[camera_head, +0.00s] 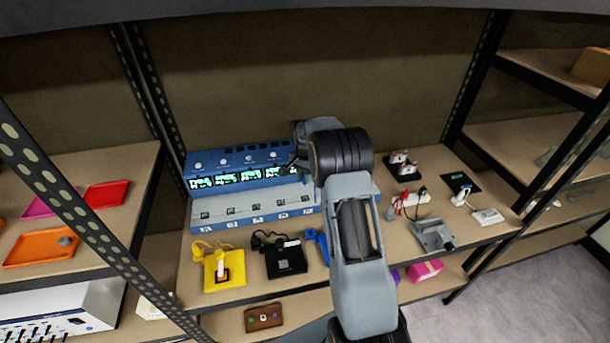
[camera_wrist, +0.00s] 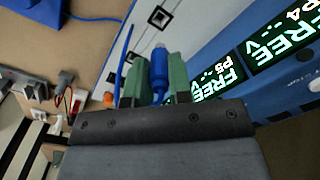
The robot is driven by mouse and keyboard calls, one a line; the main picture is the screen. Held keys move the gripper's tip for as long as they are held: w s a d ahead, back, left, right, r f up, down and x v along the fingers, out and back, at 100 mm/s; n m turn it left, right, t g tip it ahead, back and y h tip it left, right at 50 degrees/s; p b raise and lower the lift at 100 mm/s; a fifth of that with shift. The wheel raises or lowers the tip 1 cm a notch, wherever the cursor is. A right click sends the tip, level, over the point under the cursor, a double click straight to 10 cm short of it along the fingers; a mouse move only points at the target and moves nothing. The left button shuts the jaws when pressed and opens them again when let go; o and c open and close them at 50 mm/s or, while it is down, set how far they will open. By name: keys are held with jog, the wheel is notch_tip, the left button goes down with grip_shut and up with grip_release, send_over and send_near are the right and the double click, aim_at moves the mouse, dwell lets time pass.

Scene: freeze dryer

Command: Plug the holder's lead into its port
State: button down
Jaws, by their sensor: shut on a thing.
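My gripper (camera_wrist: 160,72) has green fingers, shut on a blue plug (camera_wrist: 160,62) with its tip pointing up in the wrist view. A blue lead (camera_wrist: 126,62) runs beside the left finger. The blue holder (camera_wrist: 32,12) is at the top left of the wrist view; in the head view (camera_head: 318,241) my arm partly hides it. The blue freeze dryer (camera_head: 238,167) has a pale sloping panel (camera_head: 222,208) with several square marks. One black square mark (camera_wrist: 160,17) is just beyond the plug, which looks apart from the panel. The P4 and P5 displays (camera_wrist: 218,80) read FREE.
A yellow holder (camera_head: 212,276) and a black holder (camera_head: 274,263) with leads stand at the shelf front. Metal uprights flank the shelf.

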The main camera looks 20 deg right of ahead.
jog(key=shift+r+p, duration=0.1)
jog(key=shift+p, duration=0.3)
jog(key=shift+f+b, duration=2.2)
jog(key=shift+f, duration=1.45)
jog(key=shift+r, duration=0.15)
jog(key=shift+r+p, duration=0.35)
jog(key=shift+r, duration=0.1)
jog(key=shift+f+b, duration=1.1)
jog(key=shift+f, duration=0.1)
jog(key=c, duration=1)
grip_release()
jog(key=shift+o, duration=0.2)
